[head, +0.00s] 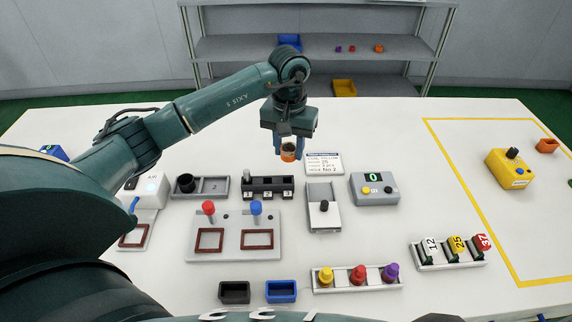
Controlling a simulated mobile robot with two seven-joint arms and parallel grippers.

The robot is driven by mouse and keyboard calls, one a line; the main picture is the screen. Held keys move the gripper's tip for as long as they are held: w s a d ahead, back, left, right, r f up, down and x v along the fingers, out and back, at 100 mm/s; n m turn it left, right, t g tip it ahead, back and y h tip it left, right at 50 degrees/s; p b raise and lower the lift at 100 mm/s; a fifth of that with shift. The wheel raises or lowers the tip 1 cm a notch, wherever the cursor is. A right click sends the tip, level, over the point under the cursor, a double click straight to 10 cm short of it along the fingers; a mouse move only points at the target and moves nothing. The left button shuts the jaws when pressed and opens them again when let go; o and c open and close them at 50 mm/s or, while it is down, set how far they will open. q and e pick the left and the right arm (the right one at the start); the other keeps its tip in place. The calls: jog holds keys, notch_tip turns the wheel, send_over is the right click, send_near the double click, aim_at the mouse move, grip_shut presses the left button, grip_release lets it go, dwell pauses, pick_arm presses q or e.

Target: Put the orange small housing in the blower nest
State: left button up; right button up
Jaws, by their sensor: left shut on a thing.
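My left gripper (288,149) is above the table's far middle, pointing down. It is shut on the orange small housing (288,156), which has a dark open top and shows between the two blue fingers. The housing appears held above the table, beyond the black rack; its exact height is hard to tell. No part is clearly marked as the blower nest. A grey unit with a black knob (323,206) stands to the right of the rack. My right gripper is not in view.
Near the held housing are the black numbered rack (258,195) and a white text card (324,164). A grey tray (216,187) holds a black cup. A two-frame fixture (225,252), grey counter box (374,189) and yellow box (510,170) stand around. The far table edge is clear.

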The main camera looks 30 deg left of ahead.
pick_arm(q)
jog(key=shift+f+p, duration=0.35)
jog(key=shift+f, duration=2.6)
jog(key=shift+f, duration=0.2)
jog(key=o, duration=1)
jog(key=shift+c, duration=0.2)
jog(key=shift+r, duration=0.15)
